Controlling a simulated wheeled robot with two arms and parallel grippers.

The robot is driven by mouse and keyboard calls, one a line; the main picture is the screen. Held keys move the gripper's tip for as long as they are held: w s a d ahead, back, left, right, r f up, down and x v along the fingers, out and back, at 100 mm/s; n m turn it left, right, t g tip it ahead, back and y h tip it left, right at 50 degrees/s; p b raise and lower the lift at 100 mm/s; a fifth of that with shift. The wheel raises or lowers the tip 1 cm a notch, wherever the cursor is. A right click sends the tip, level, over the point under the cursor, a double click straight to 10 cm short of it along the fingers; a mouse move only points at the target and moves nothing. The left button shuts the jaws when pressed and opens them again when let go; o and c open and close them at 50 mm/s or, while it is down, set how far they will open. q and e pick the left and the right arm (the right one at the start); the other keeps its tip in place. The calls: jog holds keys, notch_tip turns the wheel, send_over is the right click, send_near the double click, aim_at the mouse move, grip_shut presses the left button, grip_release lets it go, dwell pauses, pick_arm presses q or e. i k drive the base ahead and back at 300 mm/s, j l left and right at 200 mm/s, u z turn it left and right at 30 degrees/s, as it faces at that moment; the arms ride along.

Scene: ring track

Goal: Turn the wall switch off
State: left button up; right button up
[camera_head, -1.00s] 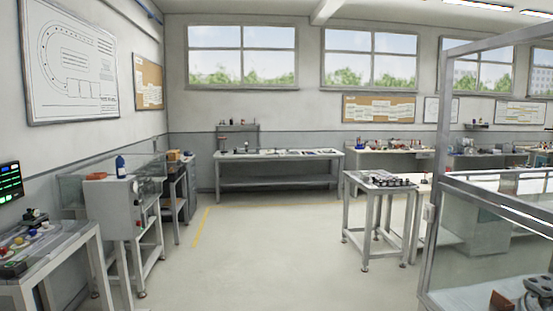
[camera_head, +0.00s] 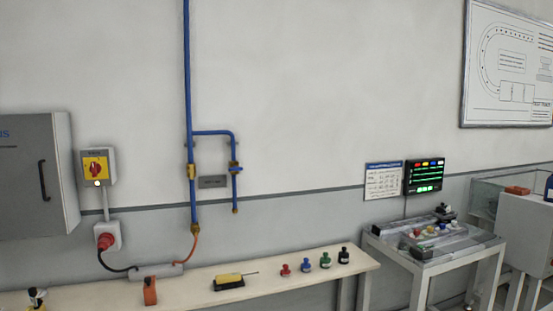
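The wall switch (camera_head: 97,167) is a grey box with a yellow plate and a red rotary knob (camera_head: 96,169), mounted on the wall at the left. A small light spot shows just below the knob. The knob's exact setting is too small to tell. A conduit runs down from it to a box with a red plug (camera_head: 107,239). Neither of my grippers shows in the head view.
A grey cabinet (camera_head: 35,175) hangs left of the switch. A long bench (camera_head: 300,277) below holds several small items, including an orange block (camera_head: 150,291). Blue pipes (camera_head: 188,90) run down the wall. A glass-topped table (camera_head: 410,262) stands right.

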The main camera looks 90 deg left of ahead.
aim_at(95, 168)
jog(key=u, duration=3.85)
